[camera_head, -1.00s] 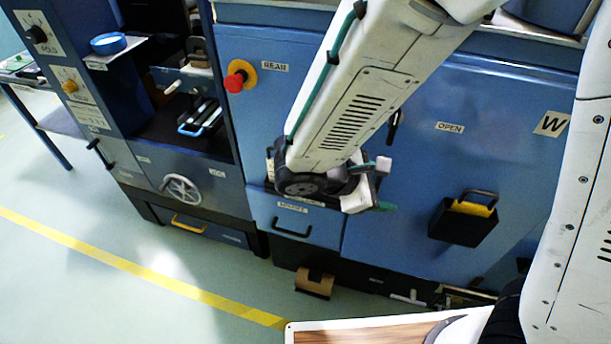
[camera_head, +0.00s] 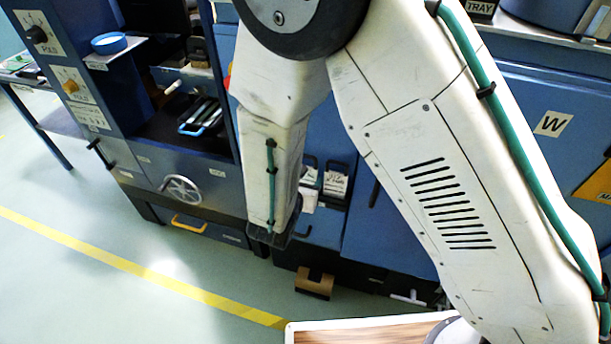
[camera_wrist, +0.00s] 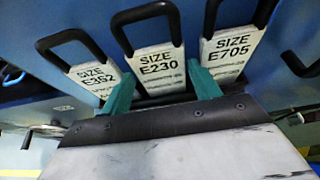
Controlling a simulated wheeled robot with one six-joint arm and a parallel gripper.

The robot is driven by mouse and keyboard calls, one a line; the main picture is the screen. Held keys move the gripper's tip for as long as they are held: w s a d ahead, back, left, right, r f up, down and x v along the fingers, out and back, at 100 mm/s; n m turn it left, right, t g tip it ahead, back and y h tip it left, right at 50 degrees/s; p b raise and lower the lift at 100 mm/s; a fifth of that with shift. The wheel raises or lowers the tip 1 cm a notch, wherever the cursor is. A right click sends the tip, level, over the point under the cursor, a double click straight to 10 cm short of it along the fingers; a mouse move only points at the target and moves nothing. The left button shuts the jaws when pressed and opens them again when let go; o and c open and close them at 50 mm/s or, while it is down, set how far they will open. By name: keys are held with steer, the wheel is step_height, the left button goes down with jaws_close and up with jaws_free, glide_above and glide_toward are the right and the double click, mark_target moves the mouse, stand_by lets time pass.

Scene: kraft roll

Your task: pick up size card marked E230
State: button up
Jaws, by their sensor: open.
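The size card marked E230 (camera_wrist: 158,70) is a white card with a black loop handle, upright in a dark holder on the blue machine front. It is the middle of three cards in the wrist view. The card E352 (camera_wrist: 95,77) stands to its left and E705 (camera_wrist: 231,54) to its right. My gripper (camera_wrist: 162,92) is open, its two green fingertips in front of the lower part of E230, one near each side. I cannot tell whether they touch it. In the head view my arm hides the gripper fingers; two cards (camera_head: 335,184) show beside the arm.
The blue machine (camera_head: 345,250) fills the area behind the cards. A handwheel (camera_head: 181,190) and a yellow-handled drawer (camera_head: 188,224) are to the left. A brown roll piece (camera_head: 314,282) lies low beneath the machine. The floor with the yellow line (camera_head: 140,275) is clear.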

steer(key=shift+x, duration=1.4)
steer(key=c, duration=0.6)
steer(key=shift+c, duration=0.2)
